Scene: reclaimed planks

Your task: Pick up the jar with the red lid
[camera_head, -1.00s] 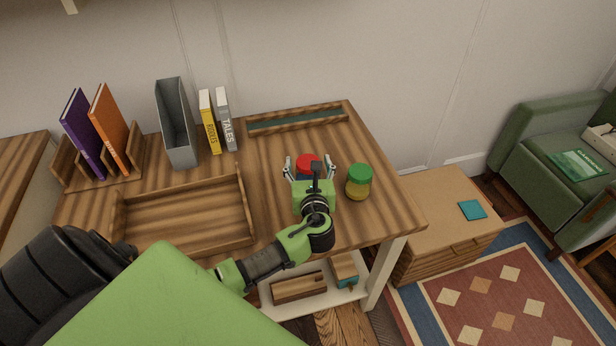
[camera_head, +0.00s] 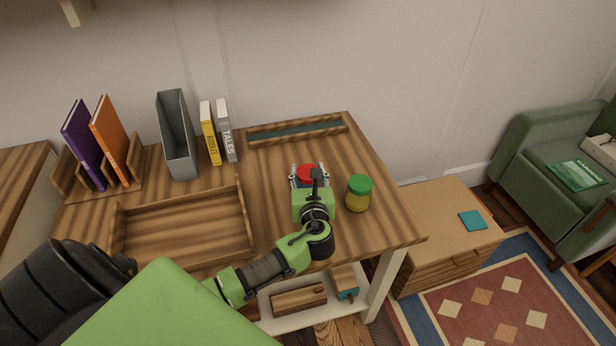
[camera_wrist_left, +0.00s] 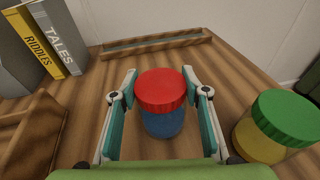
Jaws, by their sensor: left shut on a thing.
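The jar with the red lid (camera_head: 307,171) stands upright on the plank desk, with a blue body that shows below the lid in the left wrist view (camera_wrist_left: 162,120). My left gripper (camera_head: 311,175) is shut on this jar, with one finger on each side of it. In the head view the gripper hides most of the jar's body. I cannot see any gap between the jar's base and the desk. My right gripper is not in view.
A jar with a green lid (camera_head: 358,194) and yellowish contents stands close on the right. An open wooden tray (camera_head: 248,222) lies to the left. A narrow wooden tray (camera_head: 297,130), a grey file holder (camera_head: 177,140) and books line the back.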

